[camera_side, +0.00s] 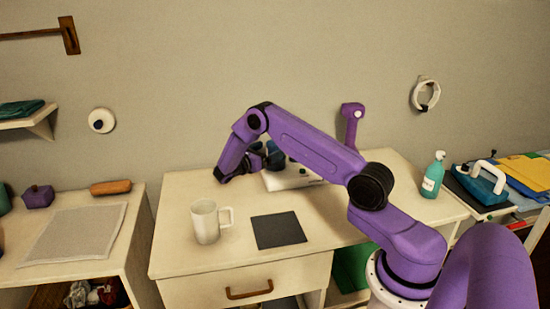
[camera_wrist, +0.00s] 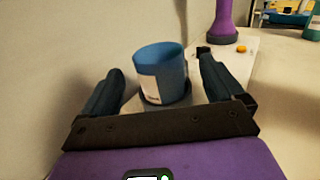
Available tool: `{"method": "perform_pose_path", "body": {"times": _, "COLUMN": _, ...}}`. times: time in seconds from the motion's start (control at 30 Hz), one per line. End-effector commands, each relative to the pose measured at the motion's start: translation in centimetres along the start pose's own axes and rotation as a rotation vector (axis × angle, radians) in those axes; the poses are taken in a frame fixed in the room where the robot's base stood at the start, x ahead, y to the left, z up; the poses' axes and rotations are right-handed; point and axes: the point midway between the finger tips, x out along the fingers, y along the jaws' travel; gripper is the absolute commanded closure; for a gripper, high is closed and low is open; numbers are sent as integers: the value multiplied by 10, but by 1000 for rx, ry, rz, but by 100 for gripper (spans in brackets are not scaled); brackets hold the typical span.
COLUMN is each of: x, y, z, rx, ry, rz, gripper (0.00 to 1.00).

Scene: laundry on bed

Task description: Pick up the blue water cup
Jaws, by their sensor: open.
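The blue cup (camera_wrist: 172,62) with a white label stands upright between the two dark fingers of my gripper (camera_wrist: 160,66) in the wrist view. It rests on a dark round spot on a pale base (camera_wrist: 198,96). The fingers are apart, with a visible gap on each side of the cup. In the side view my gripper (camera_side: 264,158) is low over the back of the desk, at the left end of the white base (camera_side: 290,180). There my arm and fingers largely hide the cup, and I cannot clearly make it out.
A white mug (camera_side: 205,222) and a dark square mat (camera_side: 278,230) lie on the front of the desk (camera_side: 180,262). A purple upright part (camera_side: 352,125) rises behind my arm; it also shows in the wrist view (camera_wrist: 224,22). A teal pump bottle (camera_side: 433,175) stands right.

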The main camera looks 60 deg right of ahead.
Motion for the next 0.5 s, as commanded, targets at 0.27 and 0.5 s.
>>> {"method": "perform_pose_path", "body": {"times": 0.27, "x": 19, "y": 0, "z": -1, "rx": 0, "ry": 1, "rz": -1, "gripper": 6}}
{"method": "perform_pose_path", "body": {"times": 0.5, "x": 52, "y": 0, "z": -4, "rx": 1, "ry": 1, "rz": -2, "gripper": 6}}
